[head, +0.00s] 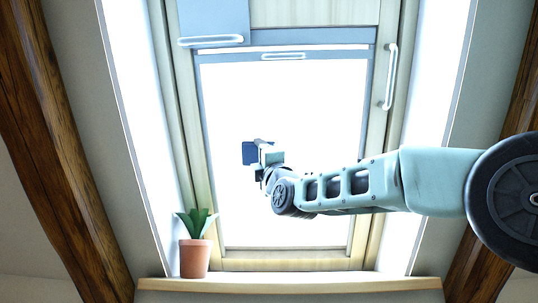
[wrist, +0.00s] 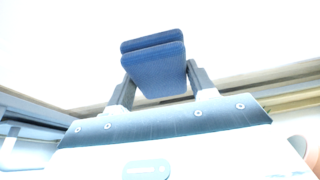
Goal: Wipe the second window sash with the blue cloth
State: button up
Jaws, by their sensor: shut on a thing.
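The window sash (head: 230,99) has a bright white pane in a pale frame and fills the middle of the head view. The blue cloth (head: 249,152) shows as a small dark blue patch in front of the left-centre of the pane. My gripper (head: 263,152) is shut on it. In the wrist view the folded blue cloth (wrist: 153,68) sits between my two fingers (wrist: 158,84). I cannot tell whether the cloth touches the glass. Only one sash is clearly in view, and I cannot tell whether it is the second.
A potted plant (head: 195,257) stands at the left end of the wooden sill (head: 290,284). A long handle (head: 390,77) is on the frame's right side. A grey-blue panel (head: 213,22) with a bar hangs at the upper left. Wooden beams (head: 62,130) flank the window.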

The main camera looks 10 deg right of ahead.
jog(key=shift+a+r, duration=0.15)
jog(key=shift+a, duration=0.15)
jog(key=f+b, duration=0.1)
jog(key=s+f+b, duration=0.1)
jog(key=b, duration=0.1)
jog(key=shift+s+a+f, duration=0.1)
jog(key=shift+s+a, duration=0.15)
jog(key=s+f+b, duration=0.2)
jog(key=b, duration=0.1)
jog(key=shift+s+a+f, duration=0.15)
jog(key=shift+s+a, duration=0.05)
jog(key=shift+s, duration=0.05)
